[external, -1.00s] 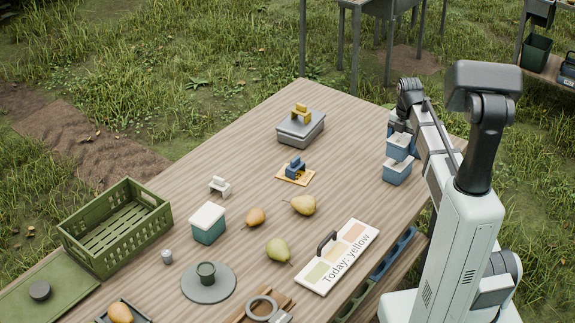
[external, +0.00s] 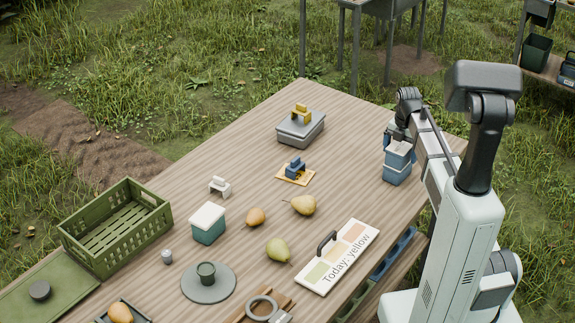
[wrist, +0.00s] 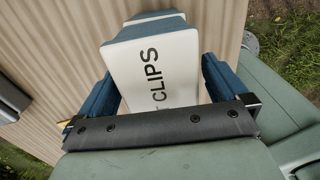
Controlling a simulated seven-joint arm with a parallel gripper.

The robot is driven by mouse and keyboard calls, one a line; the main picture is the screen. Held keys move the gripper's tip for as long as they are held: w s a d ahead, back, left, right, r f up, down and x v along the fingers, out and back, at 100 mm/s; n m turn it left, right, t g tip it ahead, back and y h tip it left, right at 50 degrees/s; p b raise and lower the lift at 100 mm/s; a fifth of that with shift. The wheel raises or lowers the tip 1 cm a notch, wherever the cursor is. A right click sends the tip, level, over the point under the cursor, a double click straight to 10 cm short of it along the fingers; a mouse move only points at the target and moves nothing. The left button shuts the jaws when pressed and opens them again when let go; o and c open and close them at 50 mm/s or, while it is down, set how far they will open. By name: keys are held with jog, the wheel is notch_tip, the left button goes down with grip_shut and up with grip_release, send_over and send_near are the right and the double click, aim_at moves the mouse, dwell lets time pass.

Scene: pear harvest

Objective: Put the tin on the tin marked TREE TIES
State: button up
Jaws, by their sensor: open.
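A blue tin with a pale top (external: 399,148) is directly above another blue tin (external: 396,174) at the table's right side. The two line up and look stacked, though I cannot tell whether they touch fully. In the wrist view the upper tin shows a white face ending in "T CLIPS" (wrist: 155,72). My gripper (wrist: 162,86) is open, with one blue finger on each side of that tin. In the external view my gripper (external: 397,135) is at the upper tin, partly hidden by my arm. The lower tin's lettering cannot be read.
A grey tin with a yellow block (external: 299,130) stands toward the back. A blue block on a yellow mat (external: 295,172), pears (external: 303,205), a "Today: yellow" board (external: 337,257), a teal box (external: 208,224) and a green crate (external: 117,228) stand left. The table's right edge is close.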

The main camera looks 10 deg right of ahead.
aim_at(401, 145)
notch_tip(401, 145, up, 12)
jog(key=shift+r, duration=0.15)
dwell(0.7)
